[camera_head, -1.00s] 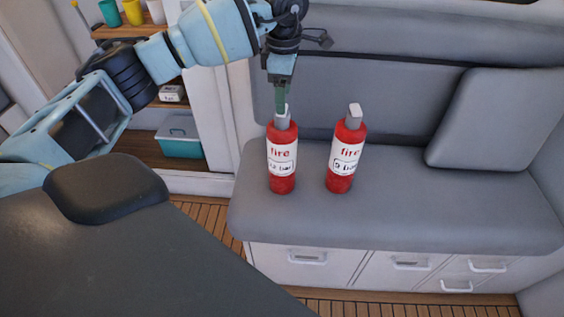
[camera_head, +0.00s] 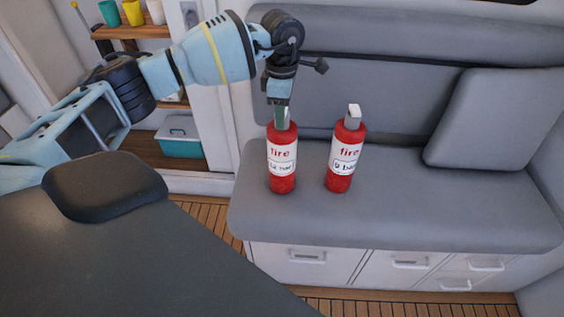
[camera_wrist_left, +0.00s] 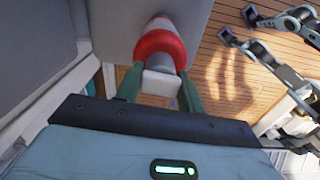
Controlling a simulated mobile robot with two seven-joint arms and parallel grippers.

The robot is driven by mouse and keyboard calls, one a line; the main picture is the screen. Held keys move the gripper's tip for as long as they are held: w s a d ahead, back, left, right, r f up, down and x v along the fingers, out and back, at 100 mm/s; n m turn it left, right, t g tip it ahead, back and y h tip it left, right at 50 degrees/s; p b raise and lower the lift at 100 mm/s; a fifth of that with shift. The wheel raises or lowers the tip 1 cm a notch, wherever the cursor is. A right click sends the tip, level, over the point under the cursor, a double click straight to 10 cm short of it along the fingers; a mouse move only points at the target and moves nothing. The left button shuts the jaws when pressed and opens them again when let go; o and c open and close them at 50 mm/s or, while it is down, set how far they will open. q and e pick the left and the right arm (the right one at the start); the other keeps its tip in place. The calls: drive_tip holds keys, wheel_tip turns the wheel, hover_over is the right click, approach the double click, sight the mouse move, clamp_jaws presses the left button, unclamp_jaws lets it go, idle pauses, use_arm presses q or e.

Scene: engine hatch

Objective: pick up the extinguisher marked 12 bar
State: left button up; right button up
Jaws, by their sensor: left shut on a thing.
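Two red extinguishers with white labels stand upright on the grey bench seat (camera_head: 420,205). The left one, whose label seems to read 12 bar (camera_head: 282,182), has my left gripper (camera_head: 281,117) at its top. In the left wrist view the green fingers (camera_wrist_left: 160,88) are shut on the grey head of this extinguisher (camera_wrist_left: 158,48), one on each side. The fingers hide much of its head in the head view. The other extinguisher, marked 9 bar (camera_head: 341,183), stands to the right, apart from the gripper. My right gripper is not in the head view.
A grey cushion (camera_head: 480,120) leans at the right of the bench. Shelves at the left hold several cups and a teal box (camera_head: 180,142). A dark grey surface (camera_head: 150,255) fills the lower left. The seat right of the extinguishers is clear.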

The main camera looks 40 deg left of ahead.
use_arm(q)
clamp_jaws()
drive_tip(key=shift+w+r, duration=0.1)
drive_tip(key=shift+r, duration=0.05)
